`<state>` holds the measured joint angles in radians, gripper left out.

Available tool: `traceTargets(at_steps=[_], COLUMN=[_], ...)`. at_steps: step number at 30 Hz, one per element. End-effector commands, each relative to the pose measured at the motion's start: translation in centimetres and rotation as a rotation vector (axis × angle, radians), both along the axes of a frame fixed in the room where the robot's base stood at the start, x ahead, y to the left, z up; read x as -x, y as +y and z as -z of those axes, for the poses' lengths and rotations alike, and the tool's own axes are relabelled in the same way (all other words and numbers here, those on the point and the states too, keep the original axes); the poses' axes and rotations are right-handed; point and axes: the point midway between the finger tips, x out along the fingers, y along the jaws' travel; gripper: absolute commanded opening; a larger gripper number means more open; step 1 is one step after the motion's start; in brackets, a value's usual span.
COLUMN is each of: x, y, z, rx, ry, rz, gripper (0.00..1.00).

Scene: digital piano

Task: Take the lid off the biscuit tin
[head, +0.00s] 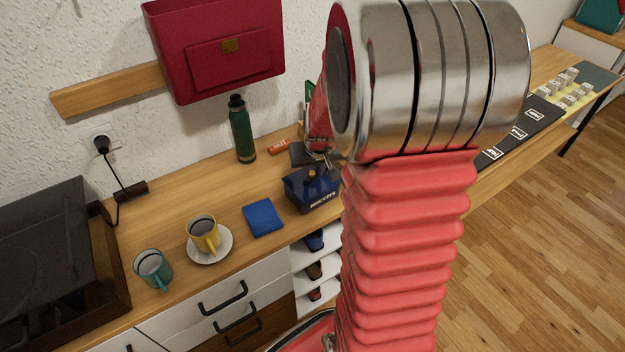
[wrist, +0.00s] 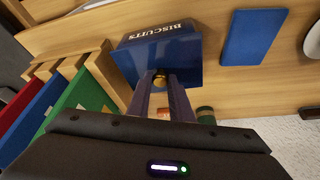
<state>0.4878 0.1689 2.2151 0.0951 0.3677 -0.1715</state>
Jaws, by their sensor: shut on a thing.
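The biscuit tin (head: 318,197) is a dark blue box with white BISCUITS lettering, standing upright on the wooden top. Its lid (head: 300,179) carries a small gold knob (head: 312,173). In the wrist view the tin (wrist: 157,36) is straight ahead, with its lid (wrist: 185,75) nearest me and the knob (wrist: 160,77) at my fingertips. My gripper (wrist: 161,84) is shut on the knob. In the head view my gripper (head: 325,160) is just above the tin, partly hidden by my arm. I see no clear gap between lid and tin.
A blue flat item (head: 263,217), a yellow cup (head: 204,234) on a saucer and a teal mug (head: 153,269) stand to the left. A green bottle (head: 242,131) is behind. In the wrist view, a wooden rack with coloured folders (wrist: 75,106) is close on the left.

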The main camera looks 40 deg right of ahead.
Motion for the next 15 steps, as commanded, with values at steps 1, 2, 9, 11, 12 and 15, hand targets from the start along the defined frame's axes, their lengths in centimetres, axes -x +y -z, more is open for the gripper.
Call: traceTargets(at_steps=[1, 2, 9, 11, 12, 15], x=[0.0, 0.0, 0.0, 0.0, 0.0, -0.1], y=[0.0, 0.0, 0.0, 0.0, 0.0, -0.1], z=[0.0, 0.0, -0.1, -0.3, -0.6, -1.6], rx=[0.000, 0.000, 0.000, 0.000, 0.000, 0.002], ry=[0.000, 0.000, -0.001, -0.001, -0.001, -0.004], rz=[0.000, 0.000, 0.000, 0.000, 0.000, 0.000], gripper=[0.00, 0.00, 0.00, 0.00, 0.00, 0.00])
